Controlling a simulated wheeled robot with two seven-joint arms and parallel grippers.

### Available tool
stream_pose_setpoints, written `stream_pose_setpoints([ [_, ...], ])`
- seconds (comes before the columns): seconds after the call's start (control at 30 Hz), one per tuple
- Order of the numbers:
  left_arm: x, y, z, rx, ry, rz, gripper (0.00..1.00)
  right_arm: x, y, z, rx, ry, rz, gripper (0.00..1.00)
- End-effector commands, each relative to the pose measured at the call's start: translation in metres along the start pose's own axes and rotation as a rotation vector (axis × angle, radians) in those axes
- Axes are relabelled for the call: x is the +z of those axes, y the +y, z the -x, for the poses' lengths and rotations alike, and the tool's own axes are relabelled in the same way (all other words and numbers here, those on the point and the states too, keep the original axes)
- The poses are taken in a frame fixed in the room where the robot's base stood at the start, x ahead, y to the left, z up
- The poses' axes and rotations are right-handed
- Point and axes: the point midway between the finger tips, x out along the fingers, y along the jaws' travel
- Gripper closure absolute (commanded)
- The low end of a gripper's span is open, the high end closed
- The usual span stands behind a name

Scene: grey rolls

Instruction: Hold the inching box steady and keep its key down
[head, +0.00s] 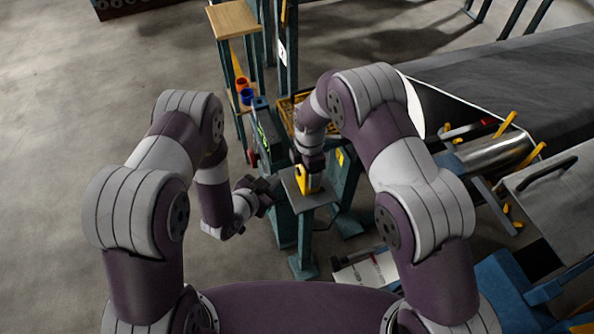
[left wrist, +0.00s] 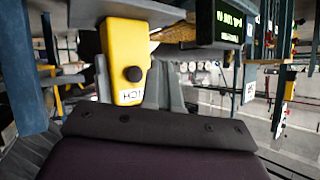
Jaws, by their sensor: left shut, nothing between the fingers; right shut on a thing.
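The yellow inching box (head: 303,182) stands on a small grey shelf (head: 322,199) on a post. My right gripper (head: 308,166) reaches down from above and is shut on the box; its fingertips are mostly hidden by the arm. My left gripper (head: 262,188) is shut and empty to the left of the box, with a gap between them. In the left wrist view the box (left wrist: 124,40) shows its round black key (left wrist: 133,74), uncovered, and a white label (left wrist: 130,96). I cannot tell whether the key is down.
Left of the posts, an orange cup (head: 242,83) and a blue cup (head: 247,96) sit on a wooden shelf. A green-lit display (left wrist: 228,26) is near the box. A roll machine (head: 490,155) with yellow handles fills the right. The floor at left is free.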

Motion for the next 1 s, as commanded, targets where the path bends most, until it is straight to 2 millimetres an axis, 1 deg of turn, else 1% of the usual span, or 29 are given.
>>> stream_pose_setpoints([
  [0.1,-0.007,0.007,-0.010,0.002,0.001,-0.003,1.00,0.000,0.000,0.000,0.000,0.000,0.000,0.68],
  [0.3,-0.013,0.013,-0.018,0.001,0.000,0.000,1.00,0.000,0.000,0.000,0.000,0.000,0.000,0.68],
  [1.0,-0.014,0.013,-0.019,0.000,0.000,0.000,1.00,0.000,0.000,0.000,0.001,0.000,0.000,0.68],
])
